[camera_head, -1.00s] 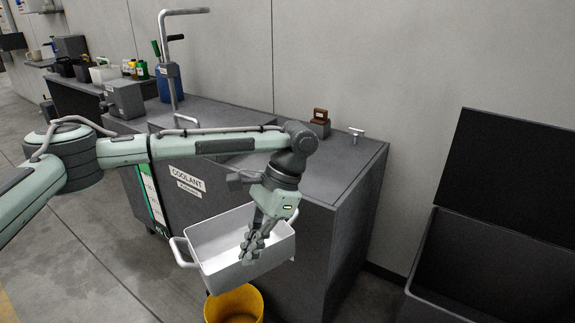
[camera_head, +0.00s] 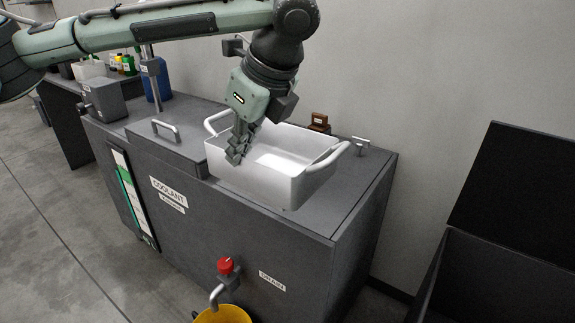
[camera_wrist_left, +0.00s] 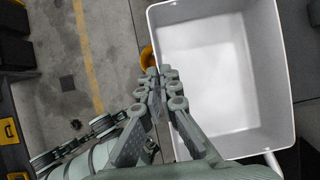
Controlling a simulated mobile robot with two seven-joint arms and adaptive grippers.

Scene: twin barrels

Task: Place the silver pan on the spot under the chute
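The silver pan (camera_head: 250,182), a deep pale rectangular tub with a bar handle at each end, is over the right part of the coolant tank's top. I cannot tell whether it touches the top. It looks empty. My left gripper (camera_head: 237,148) reaches down at the pan's left side and appears shut on its wall. In the left wrist view the fingers (camera_wrist_left: 165,90) meet the left rim of the pan (camera_wrist_left: 225,75). I cannot make out a chute or the spot under it. My right gripper is not in view.
The grey coolant tank (camera_head: 200,225) has a lid handle (camera_head: 165,130), a red-knobbed drain tap (camera_head: 226,266) and a yellow bucket (camera_head: 224,314) below. A brown block (camera_head: 319,121) and a T-handle (camera_head: 361,142) stand behind the pan. A dark open bin (camera_head: 480,280) is at right.

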